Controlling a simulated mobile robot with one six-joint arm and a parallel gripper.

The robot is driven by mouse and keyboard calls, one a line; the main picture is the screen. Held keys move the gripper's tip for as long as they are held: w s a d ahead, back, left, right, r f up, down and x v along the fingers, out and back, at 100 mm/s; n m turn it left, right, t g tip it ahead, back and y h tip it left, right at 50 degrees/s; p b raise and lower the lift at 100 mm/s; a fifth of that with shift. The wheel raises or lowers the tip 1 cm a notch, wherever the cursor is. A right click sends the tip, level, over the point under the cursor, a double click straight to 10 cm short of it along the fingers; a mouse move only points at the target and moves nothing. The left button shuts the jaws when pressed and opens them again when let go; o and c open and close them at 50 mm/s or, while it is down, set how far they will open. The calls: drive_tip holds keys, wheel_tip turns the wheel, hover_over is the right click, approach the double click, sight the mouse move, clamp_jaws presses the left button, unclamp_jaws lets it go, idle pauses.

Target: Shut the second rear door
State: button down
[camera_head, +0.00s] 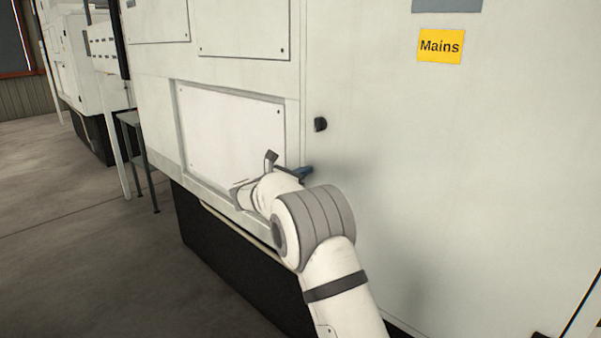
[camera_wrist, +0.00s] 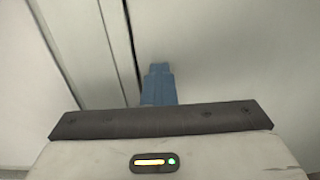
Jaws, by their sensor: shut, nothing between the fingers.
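The large pale door panel (camera_head: 450,190) fills the right of the head view, with a yellow "Mains" label (camera_head: 440,46) and a round black knob (camera_head: 320,124) near its left edge. Its left edge meets the machine frame at a vertical seam, which shows as a narrow dark line in the wrist view. The panel also shows there, at the right (camera_wrist: 240,50). My gripper (camera_head: 305,171) is shut and empty, below the knob near the seam. Its blue fingers (camera_wrist: 158,82) point at the panel just right of the seam; I cannot tell whether they touch it.
A smaller screwed panel (camera_head: 230,135) is left of the seam, above a dark machine base (camera_head: 235,265). A small grey table (camera_head: 140,150) and another white machine (camera_head: 75,75) stand at the left. The grey floor (camera_head: 80,240) at the left is clear.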

drive_tip(key=b+v, duration=0.1)
drive_tip(key=v, duration=1.3)
drive_tip(key=s+d+f+m+g+y, duration=0.15)
drive_tip(key=s+d+m+g, duration=0.3)
drive_tip(key=s+d, duration=0.45)
drive_tip(key=s+d+m+g+y, duration=0.2)
drive_tip(key=s+d+m+g, duration=0.3)
drive_tip(key=d, duration=0.5)
drive_tip(key=s+f+m+y, duration=0.2)
drive_tip(key=s+m, duration=0.3)
drive_tip(key=s, duration=0.3)
drive_tip(key=s+d+f+m+y+p, duration=0.1)
drive_tip(key=s+m+y, duration=0.3)
drive_tip(key=s, duration=0.5)
drive_tip(key=s+f+m+y+p, duration=0.1)
drive_tip(key=s+f+m+y, duration=0.2)
drive_tip(key=s+m, duration=0.5)
drive_tip(key=shift+s+f+y, duration=0.3)
drive_tip(key=shift+s+y, duration=0.05)
drive_tip(key=shift+s, duration=0.3)
drive_tip(key=shift+d, duration=0.2)
